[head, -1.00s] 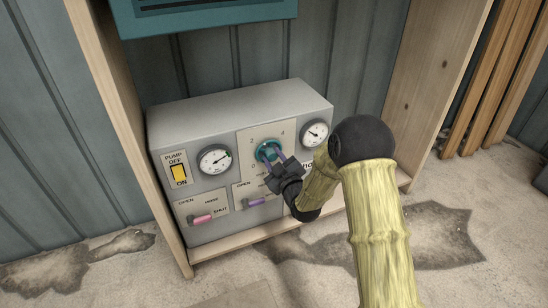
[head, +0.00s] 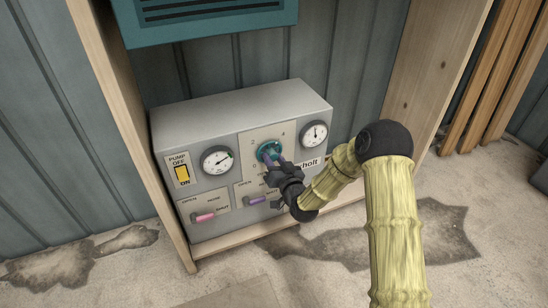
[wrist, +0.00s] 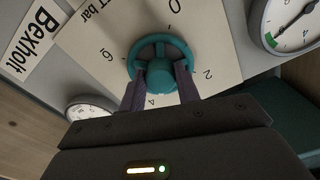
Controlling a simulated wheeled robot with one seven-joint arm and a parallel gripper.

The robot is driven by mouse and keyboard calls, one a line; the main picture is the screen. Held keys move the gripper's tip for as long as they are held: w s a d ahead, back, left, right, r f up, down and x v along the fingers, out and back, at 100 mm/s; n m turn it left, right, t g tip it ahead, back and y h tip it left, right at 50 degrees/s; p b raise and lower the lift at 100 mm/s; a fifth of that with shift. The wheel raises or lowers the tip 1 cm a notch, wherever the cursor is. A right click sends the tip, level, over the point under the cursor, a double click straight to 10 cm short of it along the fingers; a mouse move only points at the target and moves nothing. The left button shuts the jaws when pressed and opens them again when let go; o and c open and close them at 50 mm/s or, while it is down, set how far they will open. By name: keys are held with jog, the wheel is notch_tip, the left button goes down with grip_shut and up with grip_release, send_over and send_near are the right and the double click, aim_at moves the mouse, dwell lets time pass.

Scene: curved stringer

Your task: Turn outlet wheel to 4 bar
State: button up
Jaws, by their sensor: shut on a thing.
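The outlet wheel (head: 269,151) is a teal handwheel on a pale plate in the middle of the grey pump box. In the wrist view the wheel (wrist: 160,50) shows inside a ring of numbers 0, 2, 4 and 6, seen turned over, beside the word "bar". My gripper (wrist: 160,78) has its two purple fingers shut on the wheel's hub, with the 4 partly showing between them. In the head view my gripper (head: 273,158) reaches the wheel from the lower right. No pointer mark on the wheel is clear.
A left gauge (head: 217,161) and a right gauge (head: 314,135) flank the wheel. A yellow pump switch (head: 182,173), a pink-handled lever (head: 205,217) and a purple-handled lever (head: 256,200) sit close by. Wooden side boards (head: 126,130) frame the box.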

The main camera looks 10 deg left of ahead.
jog(key=shift+f+m+p, duration=0.1)
jog(key=shift+m+p, duration=0.3)
jog(key=shift+m, duration=0.8)
jog(key=shift+s, duration=0.1)
jog(key=o, duration=1)
jog(key=p+v, duration=0.4)
jog(key=v, duration=1.3)
jog(key=shift+s+d+p, duration=0.1)
jog(key=shift+s+p, duration=0.05)
jog(key=shift+p, duration=0.25)
